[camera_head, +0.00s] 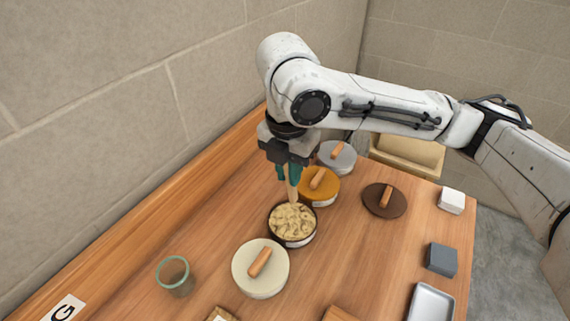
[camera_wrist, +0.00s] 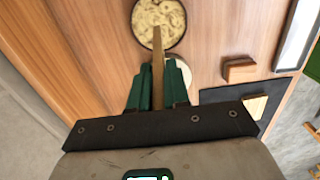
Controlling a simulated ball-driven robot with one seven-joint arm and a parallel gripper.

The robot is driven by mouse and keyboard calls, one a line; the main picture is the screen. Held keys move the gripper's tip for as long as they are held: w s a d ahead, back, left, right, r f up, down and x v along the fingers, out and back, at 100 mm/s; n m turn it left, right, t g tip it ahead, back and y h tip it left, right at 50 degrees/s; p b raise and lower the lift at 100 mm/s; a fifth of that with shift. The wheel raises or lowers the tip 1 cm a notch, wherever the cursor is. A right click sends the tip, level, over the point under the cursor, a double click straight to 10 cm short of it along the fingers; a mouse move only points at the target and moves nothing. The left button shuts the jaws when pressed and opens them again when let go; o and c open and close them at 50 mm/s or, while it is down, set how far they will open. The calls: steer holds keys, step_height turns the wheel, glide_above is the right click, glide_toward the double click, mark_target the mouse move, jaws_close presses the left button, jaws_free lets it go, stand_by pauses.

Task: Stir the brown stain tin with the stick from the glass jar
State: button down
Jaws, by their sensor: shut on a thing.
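My gripper (camera_head: 291,178) is shut on a pale wooden stick (camera_head: 294,193). The stick also shows between the green fingers in the wrist view (camera_wrist: 157,65), pointing away from the gripper. Its tip is at the open tin (camera_head: 274,232), over or in the lumpy cream-coloured contents (camera_head: 292,221); how deep, I cannot tell. The open tin has a dark rim and also shows in the wrist view (camera_wrist: 184,38). A brown lid with an orange handle (camera_head: 371,203) lies on the table to its right. The glass jar (camera_head: 174,285) stands empty at the left.
A cream-lidded tin (camera_head: 245,283) stands in front of the open tin. An orange-lidded tin (camera_head: 331,190) and a grey-lidded one (camera_head: 346,160) stand behind it. A white block (camera_head: 451,200), a dark grey block (camera_head: 442,259) and a metal tray (camera_head: 431,303) lie at the right.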

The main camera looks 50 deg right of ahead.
step_height(320, 180, down, 9)
steer(key=b, duration=0.7)
steer(key=shift+f, duration=0.15)
stand_by(0.3)
steer(key=shift+a, duration=0.1)
